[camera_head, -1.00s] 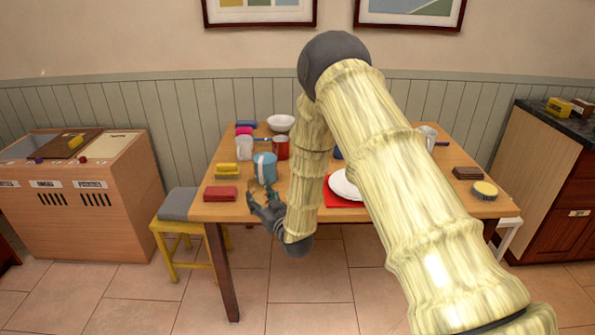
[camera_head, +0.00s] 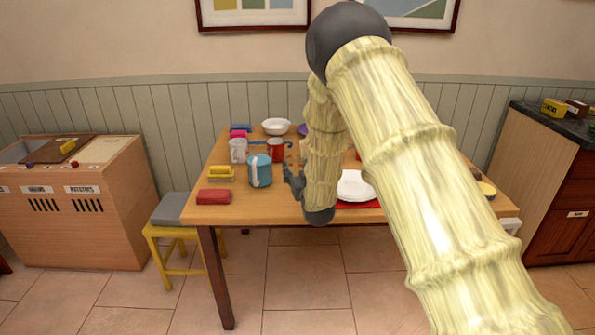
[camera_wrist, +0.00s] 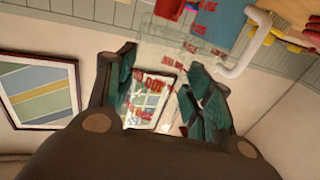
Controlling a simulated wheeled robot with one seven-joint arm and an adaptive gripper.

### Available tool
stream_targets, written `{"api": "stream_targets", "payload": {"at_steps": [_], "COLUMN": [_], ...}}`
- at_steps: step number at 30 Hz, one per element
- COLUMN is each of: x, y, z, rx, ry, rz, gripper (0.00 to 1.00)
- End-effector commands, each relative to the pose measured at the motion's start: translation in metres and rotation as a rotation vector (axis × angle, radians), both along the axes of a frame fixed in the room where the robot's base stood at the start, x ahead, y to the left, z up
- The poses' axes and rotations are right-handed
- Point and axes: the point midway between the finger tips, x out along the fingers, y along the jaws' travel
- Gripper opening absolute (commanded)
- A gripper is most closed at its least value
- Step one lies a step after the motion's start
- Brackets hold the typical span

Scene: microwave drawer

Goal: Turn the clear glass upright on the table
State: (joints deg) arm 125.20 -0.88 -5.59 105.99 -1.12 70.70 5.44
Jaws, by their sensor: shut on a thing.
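My gripper (camera_head: 291,180) is at the front edge of the wooden table (camera_head: 255,215), right of a blue mug (camera_head: 260,172) and left of a white plate. In the wrist view my gripper (camera_wrist: 163,90) has a finger on each side of a clear glass (camera_wrist: 160,82) with red markings, and is shut on it. The wrist view is strongly tilted, and I cannot tell the glass's tilt or whether it touches the table. The glass does not show clearly in the head view.
White plates (camera_head: 355,187) lie on a red mat right of my gripper. A red mug (camera_head: 277,151), a pale see-through mug (camera_head: 238,150), a white bowl (camera_head: 276,126), a yellow sponge (camera_head: 221,173) and a red block (camera_head: 213,197) stand on the left part of the table.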

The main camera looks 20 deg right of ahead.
Motion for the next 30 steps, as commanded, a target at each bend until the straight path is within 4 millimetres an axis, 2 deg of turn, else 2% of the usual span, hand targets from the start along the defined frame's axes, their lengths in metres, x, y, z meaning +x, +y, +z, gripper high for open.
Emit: {"api": "stream_targets", "payload": {"at_steps": [5,11,30], "x": [-0.002,-0.002,-0.002], "y": [0.0,0.0,0.0], "z": [0.001,-0.011,-0.058], "rx": [0.001,0.001,0.001], "ry": [0.0,0.001,0.001], "rz": [0.001,0.001,0.001], "gripper": [0.31,0.31,0.31]}}
